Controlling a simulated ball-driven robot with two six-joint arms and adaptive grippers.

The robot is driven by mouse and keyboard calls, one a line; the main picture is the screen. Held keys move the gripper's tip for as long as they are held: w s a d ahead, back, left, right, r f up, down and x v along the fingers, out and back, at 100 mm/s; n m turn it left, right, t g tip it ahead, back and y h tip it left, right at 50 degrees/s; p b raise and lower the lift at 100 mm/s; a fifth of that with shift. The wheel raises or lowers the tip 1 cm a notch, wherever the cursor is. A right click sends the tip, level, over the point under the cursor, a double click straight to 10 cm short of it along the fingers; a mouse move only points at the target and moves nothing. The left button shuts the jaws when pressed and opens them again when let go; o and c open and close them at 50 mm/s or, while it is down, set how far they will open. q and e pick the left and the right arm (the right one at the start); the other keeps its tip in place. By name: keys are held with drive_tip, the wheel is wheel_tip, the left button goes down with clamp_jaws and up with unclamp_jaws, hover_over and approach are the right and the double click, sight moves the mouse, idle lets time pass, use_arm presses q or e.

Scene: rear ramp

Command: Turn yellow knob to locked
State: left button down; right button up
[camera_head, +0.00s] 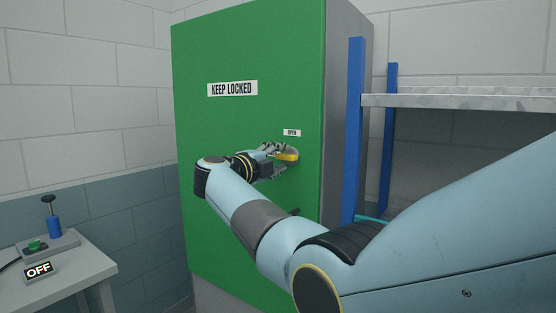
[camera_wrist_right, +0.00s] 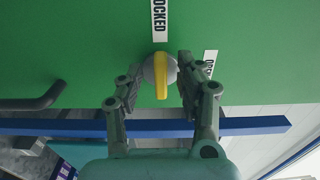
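The yellow knob (camera_head: 287,156) sits on a silver round base on the green door (camera_head: 250,200). In the right wrist view the yellow knob (camera_wrist_right: 161,78) has its bar upright in the picture, in line with a label (camera_wrist_right: 159,20) whose visible letters read "OCKED". In the head view the bar lies roughly level, below an "OPEN" label (camera_head: 291,133). My right gripper (camera_wrist_right: 160,76) is open, one finger on each side of the knob; whether they touch it I cannot tell. My left gripper is out of view.
A "KEEP LOCKED" sign (camera_head: 232,89) is on the door. A shelf (camera_head: 460,102) with blue posts (camera_head: 354,130) stands at the right. A table (camera_head: 60,275) at the left holds an "OFF" sign (camera_head: 38,270) and a green button (camera_head: 37,245).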

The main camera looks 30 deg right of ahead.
drive_tip(key=v, duration=0.7)
drive_tip(key=shift+a, duration=0.3)
drive_tip(key=s+f+n+t+y+b, duration=0.25)
drive_tip(key=s+f+n+b, duration=0.4)
drive_tip(key=f, duration=1.35)
drive_tip(key=s+f+n+t+y+b, duration=0.25)
drive_tip(key=s+f+n+b, duration=0.45)
drive_tip(key=f, duration=1.3)
drive_tip(key=s+f+n+t+y+b, duration=0.25)
drive_tip(key=s+f+n+b, duration=0.5)
drive_tip(key=f, duration=1.25)
drive_tip(key=s+a+f+n+g+y+b, duration=0.2)
drive_tip(key=s+f+n+g+y, duration=0.4)
drive_tip(key=s+f, duration=1.35)
drive_tip(key=s+f+n+g+y, duration=0.1)
drive_tip(key=s+f, duration=0.4)
drive_tip(key=s, duration=0.6)
drive_tip(key=s+f+n+g+y+b, duration=0.1)
drive_tip(key=s+f+n+g, duration=0.2)
drive_tip(key=s, duration=0.8)
drive_tip(key=f+g, duration=0.2)
drive_tip(key=g, duration=0.1)
drive_tip(key=shift+a+n, duration=0.25)
drive_tip(key=shift+n, duration=0.05)
